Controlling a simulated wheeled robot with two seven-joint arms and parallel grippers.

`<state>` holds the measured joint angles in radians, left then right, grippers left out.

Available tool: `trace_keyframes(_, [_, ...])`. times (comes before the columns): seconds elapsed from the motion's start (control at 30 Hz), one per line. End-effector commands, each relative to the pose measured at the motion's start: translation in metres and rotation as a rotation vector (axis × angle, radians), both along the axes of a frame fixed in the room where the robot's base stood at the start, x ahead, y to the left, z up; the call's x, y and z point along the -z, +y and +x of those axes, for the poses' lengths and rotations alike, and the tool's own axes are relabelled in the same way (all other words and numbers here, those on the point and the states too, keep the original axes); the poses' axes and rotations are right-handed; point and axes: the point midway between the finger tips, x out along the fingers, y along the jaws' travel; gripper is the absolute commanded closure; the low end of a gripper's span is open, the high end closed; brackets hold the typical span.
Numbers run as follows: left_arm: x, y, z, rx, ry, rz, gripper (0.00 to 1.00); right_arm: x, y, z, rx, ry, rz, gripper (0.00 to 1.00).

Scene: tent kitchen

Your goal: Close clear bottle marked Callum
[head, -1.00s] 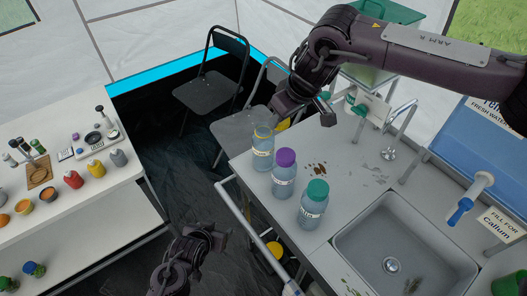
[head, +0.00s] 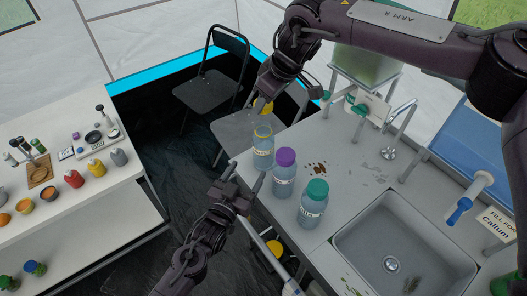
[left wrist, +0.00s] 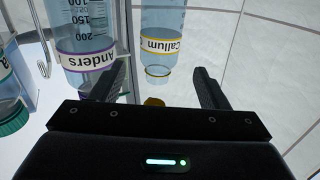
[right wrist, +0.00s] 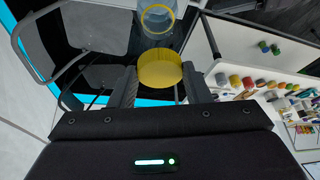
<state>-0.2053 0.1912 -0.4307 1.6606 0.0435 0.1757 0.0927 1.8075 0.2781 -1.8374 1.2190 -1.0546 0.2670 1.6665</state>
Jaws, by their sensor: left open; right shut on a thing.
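The clear bottle marked Callum (head: 263,152) stands upright and uncapped at the counter's left end, with a yellow rim. Its label also shows in the left wrist view (left wrist: 160,46). My right gripper (head: 266,94) is shut on a yellow lid (right wrist: 160,68), held above and apart from the bottle's mouth (right wrist: 157,14). My left gripper (head: 243,178) is open beside the bottle, on the aisle side. In the left wrist view the bottle lies ahead between its fingers (left wrist: 160,88), not clasped.
A purple-capped bottle (head: 284,172), labelled Anders in the left wrist view (left wrist: 88,50), stands close beside the Callum bottle. A teal-capped bottle (head: 314,204) stands nearer the sink (head: 385,250). A side table (head: 75,205) with jars is at left. Folding chairs (head: 212,90) stand behind.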

Motion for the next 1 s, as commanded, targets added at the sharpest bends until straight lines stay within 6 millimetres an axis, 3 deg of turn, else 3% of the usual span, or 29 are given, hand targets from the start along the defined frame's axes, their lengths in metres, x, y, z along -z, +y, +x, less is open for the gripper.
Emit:
trace_keyframes(0.27, [0.000, -0.007, 0.017, -0.001, -0.001, -0.001, 0.31, 0.000, 0.000, 0.000, 0.001, 0.000, 0.000, 0.77])
trace_keyframes(0.7, [-0.001, -0.040, 0.089, 0.000, 0.001, 0.000, 0.31, 0.000, 0.000, 0.000, 0.001, 0.000, 0.000, 0.77])
trace_keyframes(1.0, [0.000, -0.049, 0.109, 0.000, 0.002, 0.000, 0.31, 0.000, 0.000, 0.000, 0.001, 0.000, 0.000, 0.77])
